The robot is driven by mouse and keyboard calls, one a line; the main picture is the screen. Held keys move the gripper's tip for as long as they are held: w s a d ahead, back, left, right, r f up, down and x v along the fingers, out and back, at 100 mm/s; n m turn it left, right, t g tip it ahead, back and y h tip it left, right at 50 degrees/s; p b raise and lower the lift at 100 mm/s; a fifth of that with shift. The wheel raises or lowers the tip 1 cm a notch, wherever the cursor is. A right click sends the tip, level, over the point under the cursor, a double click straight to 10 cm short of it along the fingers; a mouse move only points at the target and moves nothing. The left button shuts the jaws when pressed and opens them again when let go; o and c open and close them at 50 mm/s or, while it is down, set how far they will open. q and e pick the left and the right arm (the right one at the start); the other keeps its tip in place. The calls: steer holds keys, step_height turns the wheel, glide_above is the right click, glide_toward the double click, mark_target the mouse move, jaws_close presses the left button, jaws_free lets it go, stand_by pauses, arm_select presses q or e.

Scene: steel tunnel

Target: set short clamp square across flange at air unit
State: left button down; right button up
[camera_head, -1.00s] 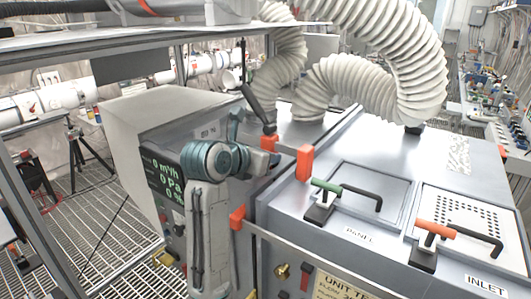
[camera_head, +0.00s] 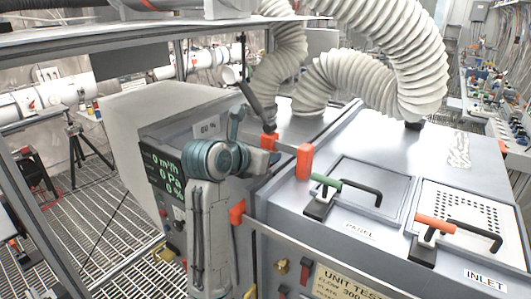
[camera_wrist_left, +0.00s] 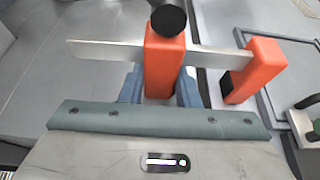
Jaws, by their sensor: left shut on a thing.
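The short clamp has an orange body (camera_wrist_left: 164,68) with a black round knob, a flat silver bar (camera_wrist_left: 215,58) and a second orange jaw (camera_wrist_left: 256,70). My left gripper (camera_wrist_left: 160,88) is shut on the orange body. In the head view the clamp's orange jaw (camera_head: 304,161) shows right of my left gripper (camera_head: 268,153), above the seam between the display box (camera_head: 165,170) and the larger grey air unit (camera_head: 320,125). I cannot tell whether the clamp touches the flange. My right gripper is not in view.
Another orange jaw (camera_head: 237,212) sits on a long bar along the unit's front. Green (camera_head: 325,180) and orange (camera_head: 435,223) handled clamps stand on the unit's lid panels. White ribbed hoses (camera_head: 350,85) rise behind. A shelf (camera_head: 150,38) overhangs at upper left.

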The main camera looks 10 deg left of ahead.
arm_select(q)
steer(key=c, duration=1)
jaws_free()
steer(key=shift+a+f, duration=0.1)
steer(key=shift+a, duration=0.15)
steer(key=shift+d+f, duration=0.1)
steer(key=shift+d, duration=0.05)
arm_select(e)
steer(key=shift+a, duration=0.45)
arm_select(q)
steer(key=shift+f, duration=0.1)
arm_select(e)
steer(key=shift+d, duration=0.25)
